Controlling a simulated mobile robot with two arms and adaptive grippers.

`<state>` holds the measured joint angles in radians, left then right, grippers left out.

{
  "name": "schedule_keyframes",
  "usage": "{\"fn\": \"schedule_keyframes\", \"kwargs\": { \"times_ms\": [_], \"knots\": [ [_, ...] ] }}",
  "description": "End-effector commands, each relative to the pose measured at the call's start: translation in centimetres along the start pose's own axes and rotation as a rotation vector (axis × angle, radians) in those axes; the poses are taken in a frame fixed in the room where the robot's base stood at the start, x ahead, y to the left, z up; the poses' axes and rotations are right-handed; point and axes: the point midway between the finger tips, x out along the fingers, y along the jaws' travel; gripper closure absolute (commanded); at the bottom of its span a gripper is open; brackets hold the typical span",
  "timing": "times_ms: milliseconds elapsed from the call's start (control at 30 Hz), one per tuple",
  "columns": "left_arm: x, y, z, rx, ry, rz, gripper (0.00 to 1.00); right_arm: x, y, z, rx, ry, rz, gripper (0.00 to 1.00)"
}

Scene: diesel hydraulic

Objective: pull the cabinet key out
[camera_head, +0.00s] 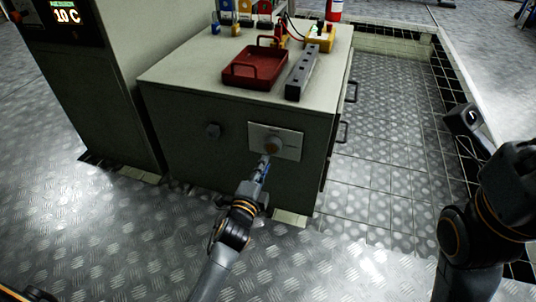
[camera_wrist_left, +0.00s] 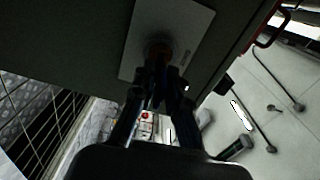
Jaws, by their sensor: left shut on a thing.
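The grey cabinet (camera_head: 185,130) has a pale plate (camera_head: 290,139) on its front, with a round lock (camera_head: 273,146) in the middle. My left gripper (camera_head: 265,162) is at this lock, in front of the plate, with its fingers shut on the key. The key itself is mostly hidden between the fingers, and I cannot tell how deep it sits. In the left wrist view the plate (camera_wrist_left: 190,32) and the round lock (camera_wrist_left: 158,50) are straight beyond the fingertips (camera_wrist_left: 158,72). My right arm shows at the right of the head view, but its fingertips do not.
On top are a red tray (camera_head: 254,68), a grey bar (camera_head: 303,73) and several padlocks. Handles (camera_head: 343,131) project from the right side. The metal floor in front is clear.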

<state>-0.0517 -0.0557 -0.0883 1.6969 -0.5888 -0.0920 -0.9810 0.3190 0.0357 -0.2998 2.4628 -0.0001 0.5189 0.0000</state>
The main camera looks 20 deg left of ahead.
Motion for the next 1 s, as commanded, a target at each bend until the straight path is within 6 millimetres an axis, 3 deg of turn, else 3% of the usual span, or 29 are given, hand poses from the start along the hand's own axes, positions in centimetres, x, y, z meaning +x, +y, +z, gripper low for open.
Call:
{"fn": "schedule_keyframes", "kwargs": {
  "times_ms": [333,800,1000],
  "knots": [
    [-0.2,0.0,0.0,-0.001,0.000,0.000,1.00,0.1,0.0,0.0,0.000,-0.001,0.000,0.72],
    [-3.7,-0.1,0.0,-0.001,-0.001,0.001,1.00,-0.5,0.3,0.7,0.006,-0.040,0.016,0.72],
    [-4.0,0.0,0.0,-0.001,0.000,-0.001,1.00,-0.9,0.3,0.8,0.007,-0.049,0.019,0.72]
  ]
}}
